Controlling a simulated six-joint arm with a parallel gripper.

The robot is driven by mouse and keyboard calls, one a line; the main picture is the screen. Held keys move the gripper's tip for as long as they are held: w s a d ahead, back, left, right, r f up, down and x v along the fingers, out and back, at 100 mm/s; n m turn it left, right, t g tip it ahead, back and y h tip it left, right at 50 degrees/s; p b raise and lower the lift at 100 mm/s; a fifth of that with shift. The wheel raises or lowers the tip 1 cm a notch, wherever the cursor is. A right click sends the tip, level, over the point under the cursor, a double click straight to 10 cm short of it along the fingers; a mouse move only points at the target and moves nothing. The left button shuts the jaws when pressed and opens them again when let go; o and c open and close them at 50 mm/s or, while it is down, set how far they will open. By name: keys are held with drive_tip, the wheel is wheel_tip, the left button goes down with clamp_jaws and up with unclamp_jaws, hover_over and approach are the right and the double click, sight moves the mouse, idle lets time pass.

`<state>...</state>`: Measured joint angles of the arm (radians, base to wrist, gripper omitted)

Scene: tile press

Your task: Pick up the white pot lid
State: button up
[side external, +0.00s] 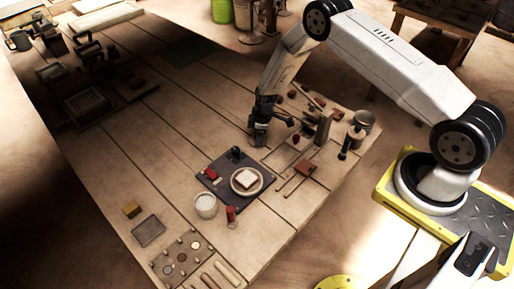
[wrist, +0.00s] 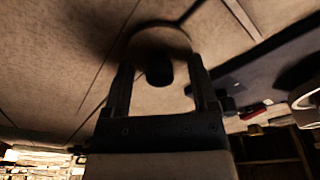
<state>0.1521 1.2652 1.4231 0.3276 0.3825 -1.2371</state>
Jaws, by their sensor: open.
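A round pale lid (wrist: 150,98) with a dark knob (wrist: 158,72) lies on the table in the wrist view, in shadow. It looks tan rather than clear white in this light. My gripper (wrist: 160,63) is open, with one finger on each side of the knob in the picture. I cannot tell the height of the fingertips above the lid or whether they touch it. In the side view my gripper (side external: 258,141) points down low over the table, behind the dark mat, and hides the lid there.
A dark mat (side external: 208,187) holds a plate (side external: 236,189) with a pale square block, a red piece and a dark knob-like object. A white cup (side external: 205,206) and red cylinder (side external: 231,214) stand in front. Tools and a metal can (side external: 363,120) crowd the right.

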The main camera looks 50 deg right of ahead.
idle(0.5)
clamp_jaws()
drive_tip(key=shift+r, duration=0.75)
drive_tip(key=s+a+r, duration=0.1)
drive_tip(key=s+r, duration=1)
drive_tip(key=s, duration=0.3)
drive_tip(key=shift+r, duration=0.25)
drive_tip(key=shift+w+a, duration=0.1)
drive_tip(key=shift+a, duration=0.15)
